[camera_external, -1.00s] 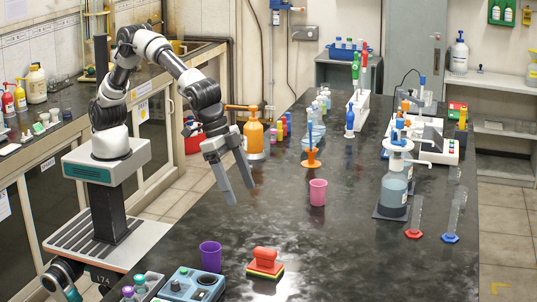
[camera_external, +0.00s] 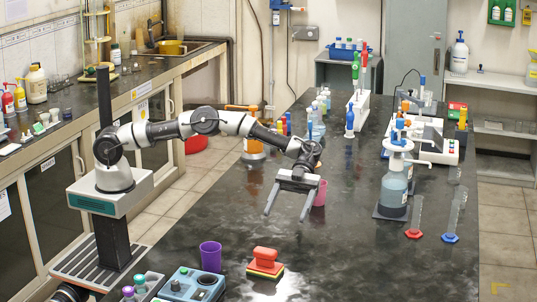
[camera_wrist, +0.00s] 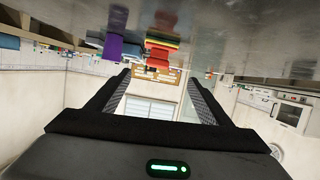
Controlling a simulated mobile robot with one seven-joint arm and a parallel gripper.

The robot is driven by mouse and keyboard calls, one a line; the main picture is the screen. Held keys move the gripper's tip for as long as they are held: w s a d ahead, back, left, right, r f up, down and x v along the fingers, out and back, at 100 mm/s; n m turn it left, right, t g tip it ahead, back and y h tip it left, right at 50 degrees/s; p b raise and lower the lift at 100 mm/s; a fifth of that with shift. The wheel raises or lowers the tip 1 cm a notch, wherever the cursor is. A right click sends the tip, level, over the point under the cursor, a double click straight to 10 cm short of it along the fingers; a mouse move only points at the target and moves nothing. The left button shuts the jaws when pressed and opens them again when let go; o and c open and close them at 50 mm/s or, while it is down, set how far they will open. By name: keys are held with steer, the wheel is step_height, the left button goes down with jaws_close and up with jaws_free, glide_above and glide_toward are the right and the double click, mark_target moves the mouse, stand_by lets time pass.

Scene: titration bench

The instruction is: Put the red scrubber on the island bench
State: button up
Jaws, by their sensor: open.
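The red scrubber (camera_external: 265,259) has a red handle on a layered base of red, yellow and dark bands. It sits on the black bench top (camera_external: 340,250) near the front, right of a purple cup. In the wrist view the red scrubber (camera_wrist: 160,48) shows upside down at the upper middle, beyond the fingers. My gripper (camera_external: 286,217) is open and empty above the bench, behind and slightly right of the scrubber, with its fingers pointing toward the front. A gap separates the fingertips from the scrubber.
A purple cup (camera_external: 210,256) and a blue-grey instrument (camera_external: 192,284) stand left of the scrubber. A pink cup (camera_external: 320,193) is partly hidden behind my gripper. Bottles and measuring cylinders (camera_external: 453,215) line the right side. The bench right of the scrubber is clear.

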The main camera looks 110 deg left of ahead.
glide_toward(267, 250)
steer(key=d+f, duration=0.2)
steer(key=f, duration=0.1)
steer(key=shift+d+f, duration=0.25)
steer(key=x, duration=0.5)
steer(key=shift+s+d+r+b, duration=0.15)
steer(key=shift+s+r+b, duration=0.15)
steer(key=shift+s+b, duration=0.05)
steer(key=c, duration=1.2)
